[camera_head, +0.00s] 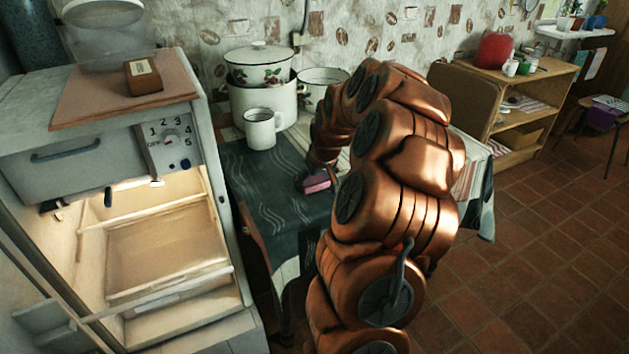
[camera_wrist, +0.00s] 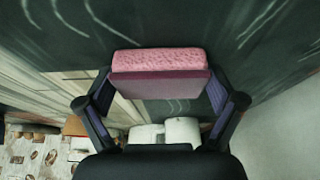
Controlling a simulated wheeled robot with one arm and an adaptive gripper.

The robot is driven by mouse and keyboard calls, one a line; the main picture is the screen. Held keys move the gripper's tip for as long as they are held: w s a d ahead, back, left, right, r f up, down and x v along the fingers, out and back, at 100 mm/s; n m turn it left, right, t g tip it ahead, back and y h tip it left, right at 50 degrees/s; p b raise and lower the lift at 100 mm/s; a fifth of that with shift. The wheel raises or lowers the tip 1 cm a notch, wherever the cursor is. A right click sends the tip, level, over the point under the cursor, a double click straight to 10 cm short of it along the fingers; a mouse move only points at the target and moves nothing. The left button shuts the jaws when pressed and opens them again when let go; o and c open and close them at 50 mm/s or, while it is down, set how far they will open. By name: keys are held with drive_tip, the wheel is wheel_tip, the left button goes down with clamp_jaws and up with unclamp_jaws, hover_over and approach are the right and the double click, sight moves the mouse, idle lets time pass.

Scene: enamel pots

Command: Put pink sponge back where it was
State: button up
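The pink sponge (camera_wrist: 160,60) has a rough pink layer and a darker purple layer. In the wrist view it lies between the two fingertips of my gripper (camera_wrist: 160,82), which meet its two ends. My gripper is shut on it. In the head view the sponge (camera_head: 318,183) shows as a small pink block over the dark green tablecloth (camera_head: 265,190), left of my arm. Whether it touches the cloth or hangs just above it, I cannot tell. My arm hides part of the gripper and of the table.
A white mug (camera_head: 261,130), a large white pot (camera_head: 262,103) and a smaller pot (camera_head: 318,88) stand at the table's back. A wooden shelf (camera_head: 515,105) stands behind, right.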

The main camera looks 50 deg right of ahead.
idle(0.3)
drive_tip(key=v, duration=1.2)
drive_tip(key=s+a+f+n+g+y, duration=0.1)
drive_tip(key=s+a+n+g+y, duration=0.2)
drive_tip(key=a, duration=1.8)
drive_tip(key=s+a+f+g, duration=0.1)
drive_tip(key=s+a, duration=0.4)
drive_tip(key=s, duration=0.3)
drive_tip(key=s+a+f+g+h, duration=0.1)
drive_tip(key=s+a+f+g, duration=0.1)
drive_tip(key=s+a, duration=0.2)
drive_tip(key=s+a+f+g, duration=0.1)
drive_tip(key=s+a, duration=0.4)
drive_tip(key=s, duration=0.6)
drive_tip(key=shift+s+a+f+n, duration=0.35)
drive_tip(key=shift+a+f+n, duration=0.05)
drive_tip(key=shift+f, duration=0.15)
